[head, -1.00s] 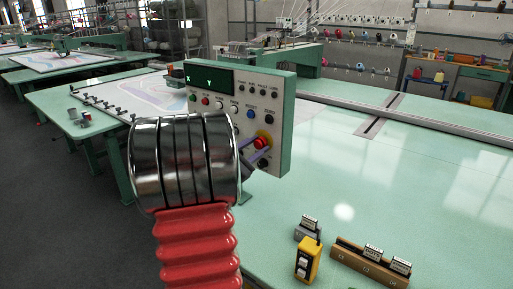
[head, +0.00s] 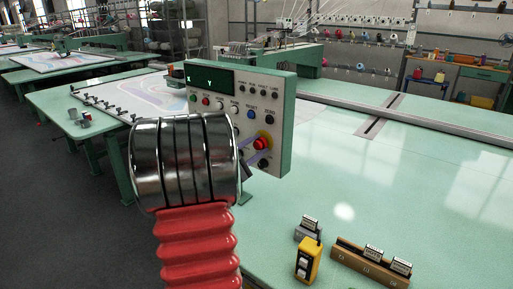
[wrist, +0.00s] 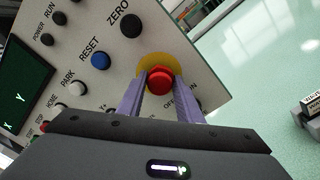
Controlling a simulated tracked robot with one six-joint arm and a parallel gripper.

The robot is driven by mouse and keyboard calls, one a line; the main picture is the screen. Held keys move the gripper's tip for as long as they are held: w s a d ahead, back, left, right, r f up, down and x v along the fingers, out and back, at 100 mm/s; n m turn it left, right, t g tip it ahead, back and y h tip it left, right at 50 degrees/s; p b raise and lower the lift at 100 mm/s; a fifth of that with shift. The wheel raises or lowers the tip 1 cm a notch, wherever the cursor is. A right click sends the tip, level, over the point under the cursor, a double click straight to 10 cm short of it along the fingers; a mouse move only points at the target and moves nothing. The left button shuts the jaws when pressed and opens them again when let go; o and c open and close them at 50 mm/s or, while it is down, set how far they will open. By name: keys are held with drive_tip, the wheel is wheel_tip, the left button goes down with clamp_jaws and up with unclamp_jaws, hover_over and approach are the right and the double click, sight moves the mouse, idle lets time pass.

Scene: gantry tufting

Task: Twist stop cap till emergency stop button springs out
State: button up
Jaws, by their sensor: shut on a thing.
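The red emergency stop cap (head: 261,143) sits on a yellow disc at the lower right of the control panel (head: 284,120). It also shows in the wrist view (wrist: 159,80), between the purple fingers of my gripper (wrist: 160,88). The fingers are shut on the cap from either side. In the head view, one purple finger (head: 250,151) reaches the cap and my wrist hides much of the gripper. The panel looks tilted in the wrist view. Whether the button is in or out is hard to tell.
A blue RESET button (wrist: 101,60) and a black ZERO button (wrist: 131,25) sit near the cap. A pale green table (head: 420,190) spreads to the right, mostly clear. A yellow box (head: 308,260) and a brown rack (head: 352,258) stand at its near edge.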

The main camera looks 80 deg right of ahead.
drive_tip(key=o, duration=1)
drive_tip(key=shift+o, duration=0.2)
drive_tip(key=v, duration=1.4)
